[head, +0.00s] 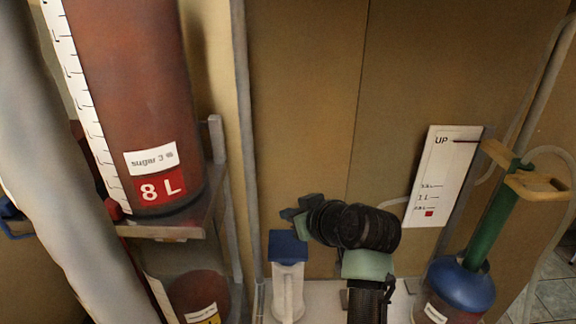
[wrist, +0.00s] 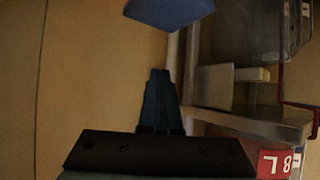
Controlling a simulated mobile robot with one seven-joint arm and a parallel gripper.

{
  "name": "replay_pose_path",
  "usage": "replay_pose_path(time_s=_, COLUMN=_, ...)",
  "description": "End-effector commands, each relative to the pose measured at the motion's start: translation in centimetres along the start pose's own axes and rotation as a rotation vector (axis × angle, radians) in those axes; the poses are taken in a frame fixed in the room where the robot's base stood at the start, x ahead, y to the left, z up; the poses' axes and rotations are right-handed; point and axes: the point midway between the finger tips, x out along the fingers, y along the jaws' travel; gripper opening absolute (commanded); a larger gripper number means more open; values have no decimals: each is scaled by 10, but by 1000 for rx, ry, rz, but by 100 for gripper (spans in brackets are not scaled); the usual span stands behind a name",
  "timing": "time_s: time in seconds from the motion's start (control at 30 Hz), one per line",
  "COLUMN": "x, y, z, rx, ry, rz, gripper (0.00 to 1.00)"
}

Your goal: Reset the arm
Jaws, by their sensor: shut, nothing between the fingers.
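My gripper (head: 291,212) is in the lower middle of the head view, in front of the tan wall panel. Its dark teal fingers are shut together with nothing between them, as the wrist view (wrist: 160,75) also shows. My black ribbed wrist and pale green arm link rise from the bottom edge. The fingers point left in the head view and appear apart from everything. A white post with a blue top (head: 288,247) stands just below the gripper; its blue top (wrist: 170,8) shows at the upper edge of the wrist view.
A large reddish-brown 8 L cylinder (head: 130,80) stands on a shelf (head: 208,208) at left, a smaller vessel (head: 199,290) below. At right are a white scale board (head: 441,178) and a blue-lidded bucket (head: 460,282) with a green column. The tan panel (head: 300,100) above the gripper is clear.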

Motion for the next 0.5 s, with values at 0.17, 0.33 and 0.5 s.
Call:
replay_pose_path(time_s=0.17, x=-19, y=-1, z=-43, rx=-28, ry=130, rz=113, gripper=0)
replay_pose_path(time_s=0.33, x=-94, y=-17, z=-131, rx=-57, ry=464, rz=322, gripper=0)
replay_pose_path(time_s=0.5, x=-204, y=-52, z=-192, rx=-65, ry=837, rz=466, gripper=0)
